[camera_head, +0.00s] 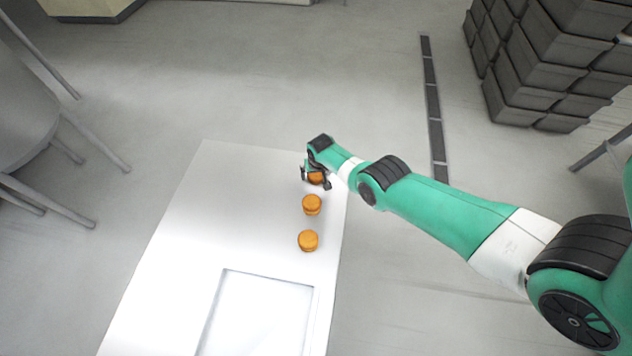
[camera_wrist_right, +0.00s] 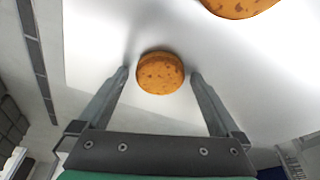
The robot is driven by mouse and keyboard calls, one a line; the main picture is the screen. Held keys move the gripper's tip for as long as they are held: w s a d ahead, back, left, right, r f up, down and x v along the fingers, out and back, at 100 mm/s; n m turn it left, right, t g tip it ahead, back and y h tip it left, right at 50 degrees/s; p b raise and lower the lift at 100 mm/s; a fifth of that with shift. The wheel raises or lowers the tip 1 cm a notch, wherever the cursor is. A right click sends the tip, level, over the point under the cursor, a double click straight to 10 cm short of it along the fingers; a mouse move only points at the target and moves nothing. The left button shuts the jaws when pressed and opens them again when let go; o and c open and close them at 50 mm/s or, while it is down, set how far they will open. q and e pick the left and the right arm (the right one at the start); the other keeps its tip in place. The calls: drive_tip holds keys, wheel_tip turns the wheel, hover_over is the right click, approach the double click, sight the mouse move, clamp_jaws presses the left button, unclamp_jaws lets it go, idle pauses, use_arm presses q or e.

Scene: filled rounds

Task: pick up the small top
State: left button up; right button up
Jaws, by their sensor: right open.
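My right gripper (camera_head: 315,182) is open at the far right end of the white table, with its fingers around a small orange-brown round (camera_head: 317,177). In the right wrist view this round (camera_wrist_right: 160,73) is speckled and lies between the fingertips, with a narrow gap at each side. It looks like a single piece, likely the small top, and my gripper partly hides it in the head view. A second orange round (camera_head: 312,204) stands just nearer, and a third (camera_head: 308,240) nearer still; both look layered. The second is cut off in the wrist view (camera_wrist_right: 238,5).
The white table (camera_head: 215,190) is clear to the left of the rounds. A shallow square tray or recess (camera_head: 268,274) lies at its near part. Stacked dark boxes (camera_head: 545,65) stand on the floor at the back right, away from the table.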

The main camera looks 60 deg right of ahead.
sight(316, 175)
drive_tip(key=c, duration=0.8)
drive_tip(key=shift+r, duration=0.15)
drive_tip(key=shift+r+p, duration=0.6)
drive_tip(key=shift+p, duration=0.25)
wheel_tip(316, 175, up, 3)
drive_tip(key=p, duration=0.3)
drive_tip(key=shift+s+a+r+p, duration=0.85)
drive_tip(key=shift+s+r+p, duration=0.6)
drive_tip(key=shift+s+p, duration=1.3)
drive_tip(key=shift+s+a+r+p, duration=0.9)
drive_tip(key=shift+s+r+p, duration=0.6)
drive_tip(key=shift+p, duration=2.25)
drive_tip(key=shift+s+a+r+p, duration=0.85)
drive_tip(key=shift+s+r+p, duration=0.5)
drive_tip(key=shift+s+p, duration=1.45)
